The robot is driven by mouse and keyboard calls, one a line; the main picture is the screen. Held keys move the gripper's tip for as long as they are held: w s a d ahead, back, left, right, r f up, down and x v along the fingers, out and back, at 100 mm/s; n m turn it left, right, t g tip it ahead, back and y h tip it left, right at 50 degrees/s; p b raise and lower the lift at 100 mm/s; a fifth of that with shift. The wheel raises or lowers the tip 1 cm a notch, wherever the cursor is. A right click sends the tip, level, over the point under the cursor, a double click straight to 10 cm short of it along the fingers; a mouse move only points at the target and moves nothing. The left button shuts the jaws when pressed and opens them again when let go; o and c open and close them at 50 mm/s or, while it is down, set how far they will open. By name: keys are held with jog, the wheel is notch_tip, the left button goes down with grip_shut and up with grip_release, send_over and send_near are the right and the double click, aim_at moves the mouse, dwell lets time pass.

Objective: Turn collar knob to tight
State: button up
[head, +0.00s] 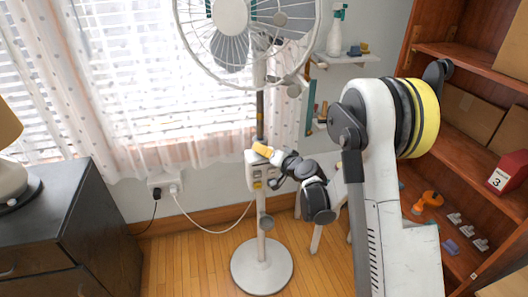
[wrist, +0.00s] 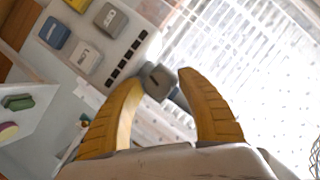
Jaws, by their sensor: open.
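The standing fan (head: 262,245) has a white pole with a control box (head: 254,172) partway up. In the wrist view, a dark grey knob (wrist: 156,78), apparently the collar knob, sits just beyond the box's edge, between my gripper's two yellow fingertips (wrist: 159,82). My gripper is open, with a finger on either side of the knob; I cannot tell whether either touches it. In the head view my gripper (head: 263,151) is at the pole just above the control box and hides the knob there. The knob's tight or loose setting cannot be read.
The fan head (head: 231,15) is above, before the curtained window. A dark dresser (head: 50,220) stands left, a wooden shelf (head: 470,60) right. A white cord (head: 205,228) runs from the wall outlet to the fan. Blue, grey and yellow buttons are on the box.

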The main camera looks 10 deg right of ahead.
jog(key=n+h, duration=0.2)
jog(key=n, duration=0.1)
jog(key=shift+g, duration=0.4)
jog(key=shift+n+h, duration=0.8)
jog(key=shift+n, duration=0.4)
jog(key=s+r+g+p, duration=0.1)
jog(key=s+r+p, duration=0.3)
jog(key=s+r, duration=0.5)
jog(key=s+r+g+p, duration=0.2)
jog(key=s+r+p, duration=0.2)
jog(key=s+r, duration=0.5)
jog(key=s, duration=0.6)
jog(key=shift+s+a+g, duration=0.3)
